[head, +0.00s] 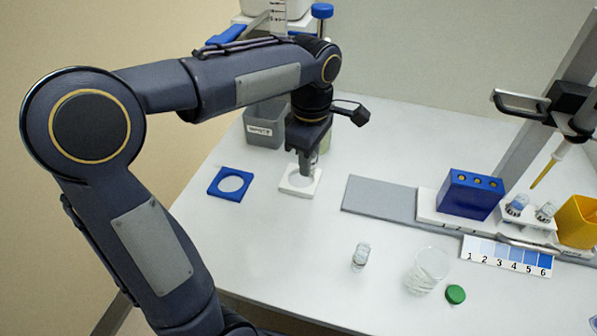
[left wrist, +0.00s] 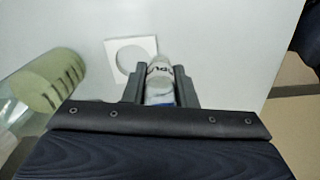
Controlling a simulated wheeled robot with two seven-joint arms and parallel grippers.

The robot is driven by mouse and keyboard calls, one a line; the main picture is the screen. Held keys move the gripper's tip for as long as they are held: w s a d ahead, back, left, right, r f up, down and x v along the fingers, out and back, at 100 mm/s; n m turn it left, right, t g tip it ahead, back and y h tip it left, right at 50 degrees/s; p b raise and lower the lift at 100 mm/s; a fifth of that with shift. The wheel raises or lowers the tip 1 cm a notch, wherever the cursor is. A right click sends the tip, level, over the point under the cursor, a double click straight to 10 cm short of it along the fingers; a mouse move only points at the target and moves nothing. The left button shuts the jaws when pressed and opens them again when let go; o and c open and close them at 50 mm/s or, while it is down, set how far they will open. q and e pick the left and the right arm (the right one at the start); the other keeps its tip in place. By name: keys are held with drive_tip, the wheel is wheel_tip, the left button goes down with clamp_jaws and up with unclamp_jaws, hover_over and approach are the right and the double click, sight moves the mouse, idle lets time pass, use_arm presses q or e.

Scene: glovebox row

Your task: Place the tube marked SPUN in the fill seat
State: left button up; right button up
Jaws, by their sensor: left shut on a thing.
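My left gripper (head: 303,168) points down beside the grey bin at the back of the table. In the left wrist view, the gripper (left wrist: 160,88) is shut on a clear tube (left wrist: 159,72) with a white label; its dark lettering is only partly readable. A white square plate with a round hole (head: 288,190) lies below the gripper; the wrist view shows this plate (left wrist: 148,45) just past the tube. The tube appears above the plate, but I cannot tell the gap. A blue square ring (head: 216,190) lies to the left. My right gripper is not in view.
A labelled grey bin (head: 262,132) and a greenish cylinder (left wrist: 50,82) stand near the gripper. A clear tube (head: 360,257), beaker (head: 428,270) and green cap (head: 455,294) are in front. A blue block (head: 468,197), tube rack (head: 530,228) and yellow box (head: 578,222) stand right.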

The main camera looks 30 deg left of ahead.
use_arm(q)
drive_tip(key=w+a+f, duration=0.1)
drive_tip(key=f, duration=0.1)
drive_tip(key=w+a+f+b, duration=0.1)
drive_tip(key=f, duration=0.1)
drive_tip(key=w+a+f, duration=0.2)
drive_tip(key=shift+a+f, duration=0.1)
drive_tip(key=shift+f, duration=0.1)
drive_tip(key=shift+w+f+b, duration=0.1)
drive_tip(key=shift+f+b, duration=0.4)
drive_tip(key=shift+f, duration=1)
drive_tip(key=shift+f, duration=0.15)
drive_tip(key=o, duration=0.7)
